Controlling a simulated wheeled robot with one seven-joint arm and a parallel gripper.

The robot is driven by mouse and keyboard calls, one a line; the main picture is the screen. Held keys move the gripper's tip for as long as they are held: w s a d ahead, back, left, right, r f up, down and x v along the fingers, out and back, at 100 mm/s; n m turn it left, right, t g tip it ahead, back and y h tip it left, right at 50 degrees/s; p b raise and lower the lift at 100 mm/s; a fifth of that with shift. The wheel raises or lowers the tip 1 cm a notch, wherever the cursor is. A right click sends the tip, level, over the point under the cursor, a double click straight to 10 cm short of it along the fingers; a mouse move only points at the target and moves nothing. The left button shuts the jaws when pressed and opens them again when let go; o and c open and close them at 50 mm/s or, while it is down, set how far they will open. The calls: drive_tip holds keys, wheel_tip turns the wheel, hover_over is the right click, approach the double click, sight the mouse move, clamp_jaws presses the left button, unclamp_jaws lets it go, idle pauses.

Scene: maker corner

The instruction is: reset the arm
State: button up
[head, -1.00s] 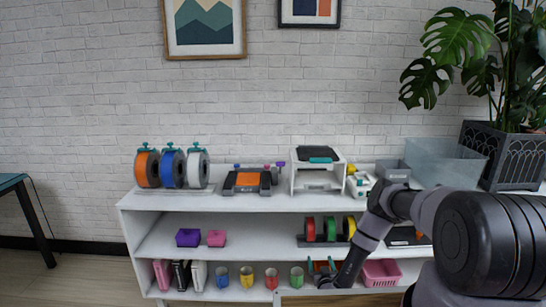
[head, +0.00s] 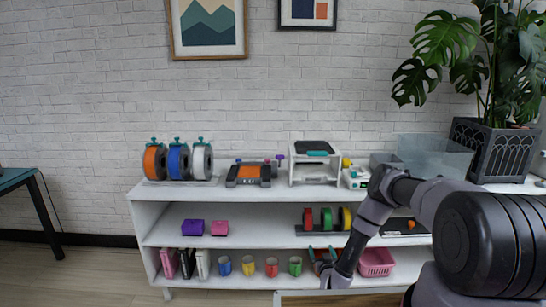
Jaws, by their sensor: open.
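My arm reaches in from the right in the head view, bent at the elbow and angled down to the left. My gripper (head: 333,278) is at its lower end, in front of the shelf's bottom level. It is small and dark here, and I see nothing held in it. It overlaps part of an orange and teal item on the bottom shelf behind it. The white shelf unit (head: 150,193) stands against the brick wall.
Orange, blue and white spools (head: 178,161) stand on the top left. Purple and pink boxes (head: 192,228) are on the middle shelf. Several coloured cups (head: 248,265) and a pink basket (head: 376,262) are below. A potted plant (head: 490,148) is at right. A wooden edge (head: 300,299) lies below my gripper.

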drive_tip(key=w+d+r+g, duration=0.1)
drive_tip(key=w+d+r, duration=0.1)
drive_tip(key=w+r, duration=0.7)
drive_tip(key=w+d+r+g, duration=0.1)
drive_tip(key=w+r, duration=0.3)
drive_tip(key=r, duration=0.8)
drive_tip(key=s+d+r+m+g, duration=0.1)
drive_tip(key=s+r, duration=0.1)
drive_tip(key=r, duration=1)
drive_tip(key=s+d+r+g, duration=0.1)
drive_tip(key=r, duration=1.1)
drive_tip(key=s+r+m+g, duration=0.1)
drive_tip(key=s+r+g, duration=0.2)
drive_tip(key=s+r, duration=1.4)
drive_tip(key=s+r+m+g+y, duration=0.2)
drive_tip(key=s+r, duration=0.1)
drive_tip(key=s, duration=2.3)
drive_tip(key=shift+s+r+g, duration=0.2)
drive_tip(key=shift+s+g, duration=0.1)
